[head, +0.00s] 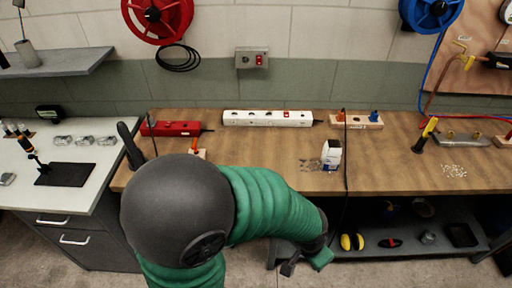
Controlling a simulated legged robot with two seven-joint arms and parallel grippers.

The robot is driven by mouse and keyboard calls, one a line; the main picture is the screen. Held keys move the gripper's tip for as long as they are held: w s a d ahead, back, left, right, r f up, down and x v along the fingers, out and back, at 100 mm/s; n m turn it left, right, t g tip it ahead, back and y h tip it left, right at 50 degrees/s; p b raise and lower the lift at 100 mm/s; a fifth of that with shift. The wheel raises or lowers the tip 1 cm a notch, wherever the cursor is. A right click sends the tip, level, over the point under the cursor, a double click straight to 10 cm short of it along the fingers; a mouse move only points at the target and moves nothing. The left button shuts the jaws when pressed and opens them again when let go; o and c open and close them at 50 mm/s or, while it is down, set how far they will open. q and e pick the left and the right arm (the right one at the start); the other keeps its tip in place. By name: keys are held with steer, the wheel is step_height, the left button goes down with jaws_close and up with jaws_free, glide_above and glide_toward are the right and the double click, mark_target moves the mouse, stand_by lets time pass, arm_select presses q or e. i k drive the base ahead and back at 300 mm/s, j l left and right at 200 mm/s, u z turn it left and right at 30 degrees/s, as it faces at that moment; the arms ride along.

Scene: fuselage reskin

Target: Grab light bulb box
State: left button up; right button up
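A small white box with a dark top (331,153), which looks like the light bulb box, stands upright near the front of the wooden bench. Its print is too small to read. One green-sleeved arm of mine comes in from the lower left and bends across the front of the bench. I take it as my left arm. Its gripper (304,264) hangs low in front of the bench, below and left of the box and apart from it. Its fingers are too small and dark to tell open from shut. My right gripper is not in view.
The wooden bench (400,172) holds a white power strip (267,118), a red strip (172,128) and a yellow-handled tool (425,134). A black cable (346,165) hangs just right of the box. A lower shelf (410,252) holds yellow earmuffs (352,242).

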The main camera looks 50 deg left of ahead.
mark_target(331, 155)
steer(key=u, duration=1.05)
steer(key=i+u, duration=0.15)
steer(key=u, duration=0.25)
steer(key=i+l+u, duration=0.15)
steer(key=u, duration=0.2)
steer(key=i+l+u, duration=0.15)
steer(key=u, duration=0.25)
